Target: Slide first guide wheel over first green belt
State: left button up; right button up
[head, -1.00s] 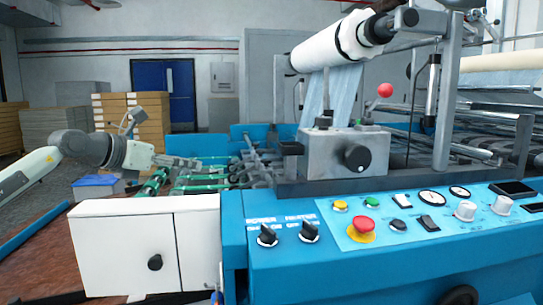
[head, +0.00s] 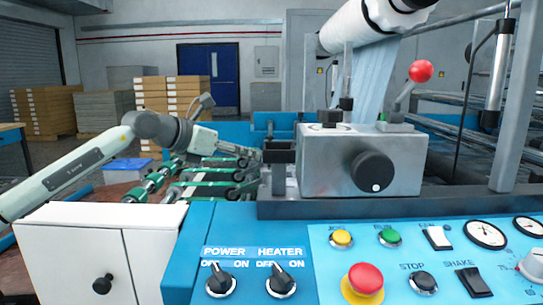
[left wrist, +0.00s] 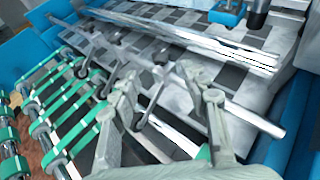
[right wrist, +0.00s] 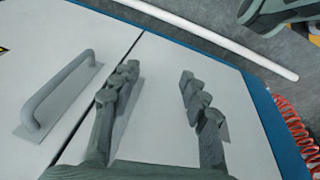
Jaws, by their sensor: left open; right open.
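Several green belts (head: 210,184) run over rollers left of the blue machine in the head view; they also show in the left wrist view (left wrist: 62,103). Several guide wheels on dark arms sit along a metal bar at the belts' inner ends; one guide wheel arm (left wrist: 158,92) shows between my left fingers. Which wheel and belt are the first ones I cannot tell. My left gripper (head: 248,156) is open above the guide wheels; in the left wrist view its fingers (left wrist: 160,78) point at the bar. Contact is unclear. My right gripper (right wrist: 158,76) is open and empty before a pale panel.
The blue control panel (head: 330,235) with knobs and a red button fills the front. A grey box with a black knob (head: 350,165) stands right of the belts. A white cabinet (head: 75,250) is front left. The right wrist view shows a grey handle (right wrist: 62,90).

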pick_arm(q)
jog(key=p+x, duration=0.1)
jog(key=x, duration=0.6)
jog(key=shift+w, duration=0.2)
pick_arm(e)
jog(key=s+f, duration=0.3)
jog(key=f, duration=0.2)
jog(key=shift+s+d+f+g, duration=0.15)
jog(key=shift+d+g, duration=0.15)
jog(key=shift+d, duration=0.15)
pick_arm(q)
jog(key=shift+d, duration=0.15)
grip_shut()
